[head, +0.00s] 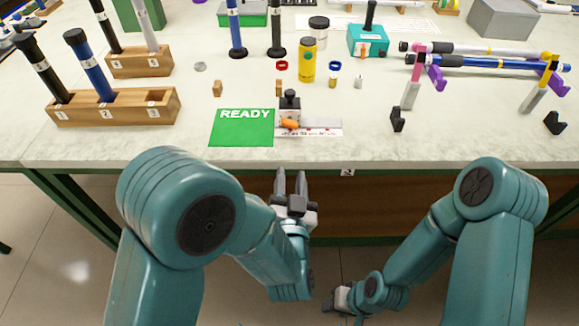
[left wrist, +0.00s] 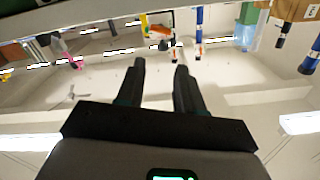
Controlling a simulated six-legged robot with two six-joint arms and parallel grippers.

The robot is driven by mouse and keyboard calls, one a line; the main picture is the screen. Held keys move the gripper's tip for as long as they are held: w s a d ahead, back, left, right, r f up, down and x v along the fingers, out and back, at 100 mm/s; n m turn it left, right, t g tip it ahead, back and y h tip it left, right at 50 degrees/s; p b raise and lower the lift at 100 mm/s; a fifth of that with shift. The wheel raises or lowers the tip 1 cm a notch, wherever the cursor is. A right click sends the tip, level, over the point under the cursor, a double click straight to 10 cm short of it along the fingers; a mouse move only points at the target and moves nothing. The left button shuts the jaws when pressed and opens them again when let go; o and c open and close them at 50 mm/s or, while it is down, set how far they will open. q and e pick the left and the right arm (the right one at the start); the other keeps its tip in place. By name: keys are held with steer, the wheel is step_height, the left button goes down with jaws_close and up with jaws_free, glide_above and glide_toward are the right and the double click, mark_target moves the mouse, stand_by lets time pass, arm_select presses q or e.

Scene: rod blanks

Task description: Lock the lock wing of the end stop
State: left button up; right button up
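The end stop (head: 290,112) is a small grey block with a black knob on top. It sits on the bench near the front edge, at the left end of a pale marked scale strip (head: 322,124). Its orange lock wing (head: 289,124) shows low on the near side, slightly tilted; I cannot tell its lock state. My left gripper (head: 291,174) is in front of the bench edge, fingers pointing towards the end stop, apart from it. Its fingers also show spread and empty in the left wrist view (left wrist: 160,68). My right gripper (head: 338,300) is low, its fingers unclear.
A green READY mat (head: 242,128) lies left of the end stop. A wooden rack (head: 125,108) with rods stands further left. A yellow bottle (head: 307,62) stands behind. Two black holders (head: 397,119) (head: 554,123) stand to the right. The bench's front strip is mostly clear.

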arm_select(q)
steer(key=s+d+n+g+h, duration=0.3)
steer(key=d+n+g+h, duration=0.4)
steer(key=d+h, duration=0.6)
steer(key=n+y+b, duration=0.3)
glide_toward(286, 125)
steer(key=b+x, duration=0.2)
steer(key=x, duration=0.8)
steer(key=shift+c, duration=0.3)
jaws_close()
